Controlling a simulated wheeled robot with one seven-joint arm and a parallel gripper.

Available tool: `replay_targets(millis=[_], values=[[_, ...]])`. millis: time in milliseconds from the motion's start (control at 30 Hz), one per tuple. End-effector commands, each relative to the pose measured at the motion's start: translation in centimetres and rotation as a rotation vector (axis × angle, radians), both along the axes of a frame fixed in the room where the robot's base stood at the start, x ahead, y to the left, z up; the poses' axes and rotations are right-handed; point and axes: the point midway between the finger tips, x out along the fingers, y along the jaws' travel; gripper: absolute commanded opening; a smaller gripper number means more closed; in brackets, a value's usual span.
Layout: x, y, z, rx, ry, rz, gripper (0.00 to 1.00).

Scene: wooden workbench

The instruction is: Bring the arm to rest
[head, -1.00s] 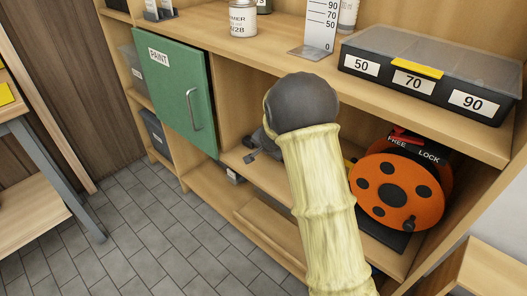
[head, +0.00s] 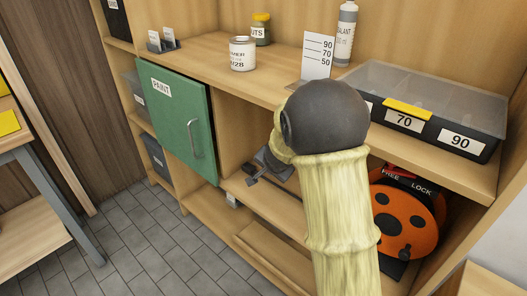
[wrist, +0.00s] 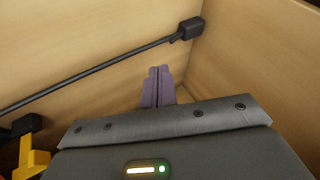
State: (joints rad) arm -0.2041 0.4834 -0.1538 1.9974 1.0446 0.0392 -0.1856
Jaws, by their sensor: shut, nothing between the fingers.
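My gripper (wrist: 157,86) shows in the wrist view as two purple fingers pressed together, with nothing between them. It points into a corner between pale wooden panels. In the head view my arm, in a cream sleeve with a dark rounded joint, reaches across the front of the shelf unit (head: 222,75).
In the wrist view a black bar (wrist: 95,78) runs near the fingers, with a yellow part (wrist: 33,158) at lower left. In the head view an orange reel (head: 404,225), a black organizer box (head: 437,132) and a green paint door (head: 175,125) surround the arm. Grey floor (head: 150,240) is clear.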

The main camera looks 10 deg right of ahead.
Motion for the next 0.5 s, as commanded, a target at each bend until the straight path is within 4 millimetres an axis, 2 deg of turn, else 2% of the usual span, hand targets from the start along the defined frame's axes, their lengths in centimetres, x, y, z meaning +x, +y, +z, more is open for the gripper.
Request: replay_targets(millis=[167, 267, 367, 500], values=[[-0.5, 0.4, 0.1, -0.003, 0.006, 0.02, 0.0], [-1.9, 0.2, 0.6, -0.016, 0.023, 0.062, 0.0], [-4.7, -0.2, 1.1, -0.042, 0.06, 0.138, 0.0], [-10.3, -0.9, 1.8, -0.101, 0.136, 0.288, 0.0]])
